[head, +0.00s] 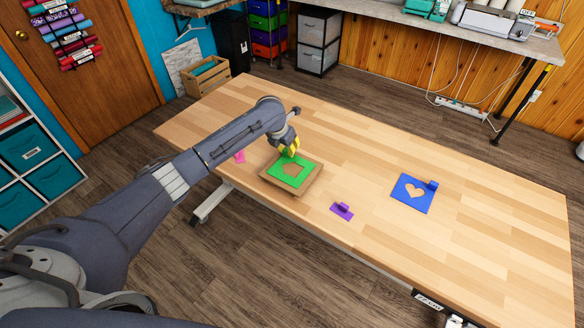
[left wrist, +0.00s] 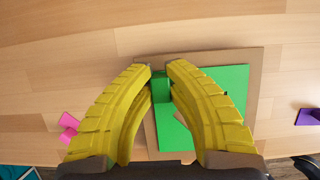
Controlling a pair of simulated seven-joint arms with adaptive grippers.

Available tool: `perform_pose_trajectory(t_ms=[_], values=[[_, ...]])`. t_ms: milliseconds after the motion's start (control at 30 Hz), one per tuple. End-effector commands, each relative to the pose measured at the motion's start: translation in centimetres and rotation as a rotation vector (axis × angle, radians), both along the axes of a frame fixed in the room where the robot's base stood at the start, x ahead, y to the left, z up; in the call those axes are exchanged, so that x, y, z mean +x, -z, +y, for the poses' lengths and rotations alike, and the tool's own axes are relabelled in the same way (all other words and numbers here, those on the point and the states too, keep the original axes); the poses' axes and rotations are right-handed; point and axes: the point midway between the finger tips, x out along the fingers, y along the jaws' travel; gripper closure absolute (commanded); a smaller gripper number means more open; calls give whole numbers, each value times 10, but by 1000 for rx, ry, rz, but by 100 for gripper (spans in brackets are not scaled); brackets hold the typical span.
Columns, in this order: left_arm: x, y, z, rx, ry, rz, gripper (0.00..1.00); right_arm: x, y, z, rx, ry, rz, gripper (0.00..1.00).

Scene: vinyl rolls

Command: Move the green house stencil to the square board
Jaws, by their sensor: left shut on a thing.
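The green stencil (head: 311,173) with a house-shaped cutout lies over the brown square board (head: 279,186), inside its edges. Brown shows through the cutout. My left gripper (head: 289,152) is at the stencil's far edge, its yellow fingers shut on the green handle. In the left wrist view, the fingertips (left wrist: 161,69) close around the handle (left wrist: 160,88). The stencil (left wrist: 231,76) rests on or just above the board (left wrist: 256,60); I cannot tell which. My right gripper is not in view.
A blue stencil (head: 405,199) with a heart cutout lies to the right. A small purple piece (head: 342,211) lies near the front edge. The right of the wooden table (head: 480,235) is clear.

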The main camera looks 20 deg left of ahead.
Motion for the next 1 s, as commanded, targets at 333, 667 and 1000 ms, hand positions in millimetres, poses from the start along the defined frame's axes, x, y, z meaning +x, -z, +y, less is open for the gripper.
perform_pose_trajectory(t_ms=[333,667,1000], values=[[-1,1,0,1,0,2,100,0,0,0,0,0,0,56],[0,-9,0,0,0,0,100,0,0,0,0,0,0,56],[0,-24,0,1,0,-1,100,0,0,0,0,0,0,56]])
